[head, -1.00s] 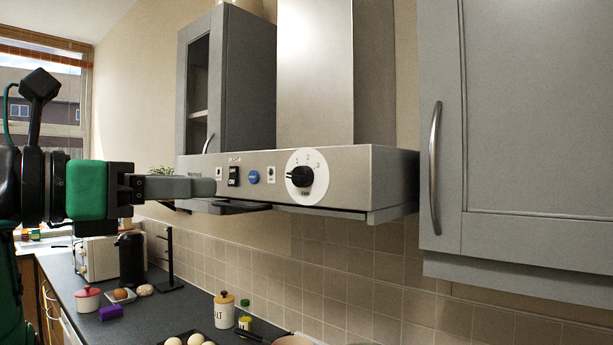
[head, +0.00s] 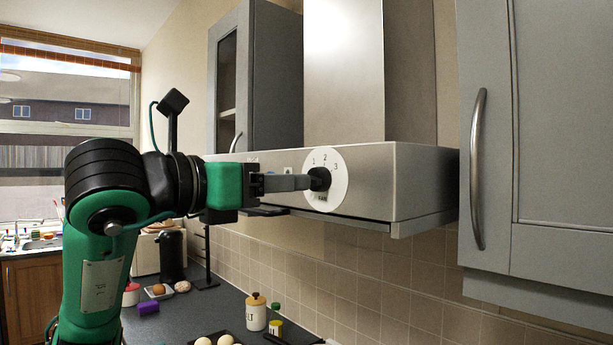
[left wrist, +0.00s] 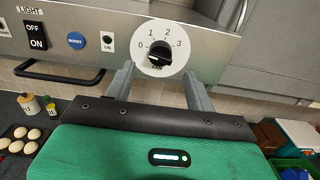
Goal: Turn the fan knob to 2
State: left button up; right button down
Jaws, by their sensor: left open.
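The fan knob (head: 320,179) is black and sits on a round white dial (head: 338,188) on the front of the steel range hood. In the left wrist view the knob (left wrist: 160,53) shows with the marks 0, 1, 2 and 3 around it; I cannot clearly tell which mark it points to. My left gripper (head: 309,182) is at the dial, its fingertips overlapping the knob's left side in the head view. In the left wrist view the open gripper (left wrist: 159,72) has one finger on each side of the dial's lower part, with the knob between and beyond them. Contact is unclear.
The range hood (head: 400,180) juts out from the wall. A light switch (left wrist: 36,36) and blue boost button (left wrist: 76,41) are left of the dial. A grey cupboard (head: 550,120) is to the right. The counter below holds eggs (left wrist: 18,140) and jars (head: 256,312).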

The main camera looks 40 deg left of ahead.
aim_at(315, 179)
pick_arm(q)
jog(key=w, duration=0.3)
jog(key=w+p, duration=0.1)
jog(key=w, duration=0.1)
jog(key=shift+w+d, duration=0.25)
jog(key=shift+w, duration=0.05)
pick_arm(e)
jog(key=shift+w+r, duration=0.6)
jog(key=shift+r, duration=0.05)
pick_arm(q)
jog(key=shift+s, duration=0.1)
jog(key=shift+c, duration=0.8)
jog(key=c, duration=0.8)
pick_arm(e)
jog(key=shift+s, duration=0.1)
